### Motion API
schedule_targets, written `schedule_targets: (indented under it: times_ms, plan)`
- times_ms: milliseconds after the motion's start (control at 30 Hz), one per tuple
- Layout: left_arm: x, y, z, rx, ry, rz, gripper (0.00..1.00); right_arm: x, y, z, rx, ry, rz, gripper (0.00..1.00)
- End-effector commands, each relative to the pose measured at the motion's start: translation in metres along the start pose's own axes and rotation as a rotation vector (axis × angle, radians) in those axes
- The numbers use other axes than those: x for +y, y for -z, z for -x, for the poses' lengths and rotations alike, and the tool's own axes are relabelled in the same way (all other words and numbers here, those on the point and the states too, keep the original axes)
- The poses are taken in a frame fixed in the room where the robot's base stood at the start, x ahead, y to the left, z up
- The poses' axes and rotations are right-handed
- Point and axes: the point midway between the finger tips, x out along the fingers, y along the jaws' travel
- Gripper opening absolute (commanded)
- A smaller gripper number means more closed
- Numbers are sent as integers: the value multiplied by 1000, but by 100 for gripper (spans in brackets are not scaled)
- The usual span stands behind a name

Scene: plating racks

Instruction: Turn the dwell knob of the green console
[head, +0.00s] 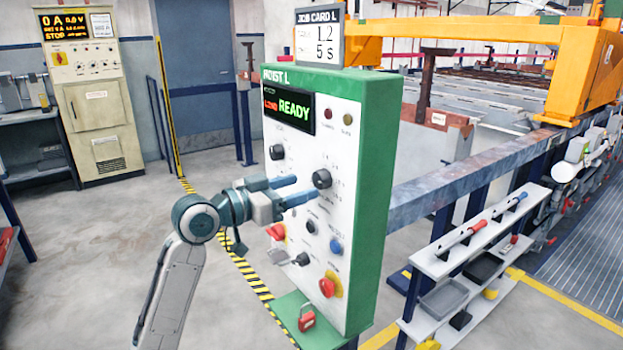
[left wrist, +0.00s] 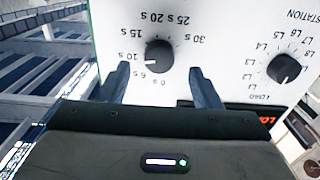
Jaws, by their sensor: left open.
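The green console (head: 371,200) has a white front panel and a lit READY display (head: 289,112). The dwell knob (head: 322,179) is a round dark knob on that panel. In the left wrist view, where the lettering is upside down, the dwell knob (left wrist: 158,56) has a seconds scale around it. Its white mark points left, close to the 10 s label. My left gripper (head: 305,187) is open, its blue fingers pointing at the knob. In the wrist view the fingertips (left wrist: 159,75) stand on either side of the knob, apart from it. My right gripper is out of view.
A job card (head: 319,38) on top reads about "1.2" and "5 s". The station knob (head: 277,152), red buttons (head: 328,286), a blue button (head: 336,246) and smaller knobs (head: 310,227) share the panel. A red padlock (head: 307,319) sits below. A white shelf (head: 470,240) stands right.

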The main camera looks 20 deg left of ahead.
Motion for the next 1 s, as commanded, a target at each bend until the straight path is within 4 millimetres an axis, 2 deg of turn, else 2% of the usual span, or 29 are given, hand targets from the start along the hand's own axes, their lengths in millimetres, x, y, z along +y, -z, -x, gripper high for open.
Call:
schedule_targets:
  times_ms: [100,300,700,733,933,1000]
  plan:
    - [1,2,-16,1,-3,5,58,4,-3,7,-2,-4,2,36]
    - [1,1,-35,0,-1,2,58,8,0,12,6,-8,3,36]
    - [0,0,-41,-1,-1,0,58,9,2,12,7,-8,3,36]
    - [0,0,-41,-1,-1,0,56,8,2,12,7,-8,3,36]
    - [0,0,-41,-1,-1,0,17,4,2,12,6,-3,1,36]
    - [0,0,-41,-1,-1,0,14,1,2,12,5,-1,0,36]
